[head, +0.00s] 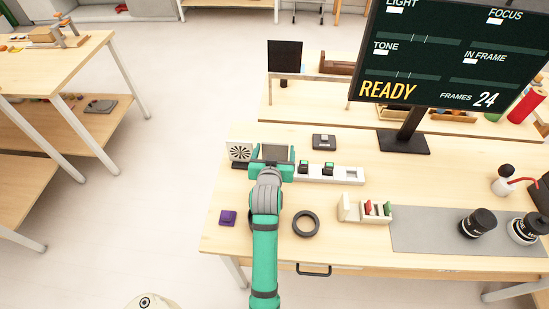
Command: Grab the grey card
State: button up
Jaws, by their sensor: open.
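I cannot tell for sure which thing is the grey card. A small dark grey flat piece (323,142) with a pale patch lies on the table behind the white strip. A cream rack (346,209) at the right holds a red card (368,207) and a green card (388,208) upright. My gripper (273,153) is open above the left end of the white strip, left of the dark grey piece. A dark grey area shows between its teal sides; I cannot tell whether it is part of my gripper. My wrist hides the table below.
The white strip (350,174) holds two green-and-black pieces. Lenses (478,223) stand on a grey mat (420,240) at the right. A monitor (445,55) rises behind.

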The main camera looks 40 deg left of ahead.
jog(key=shift+w+a+f, duration=0.2)
jog(key=shift+w, duration=0.2)
jog(key=c, duration=0.9)
jog(key=shift+o, duration=0.3)
jog(key=shift+r, duration=0.15)
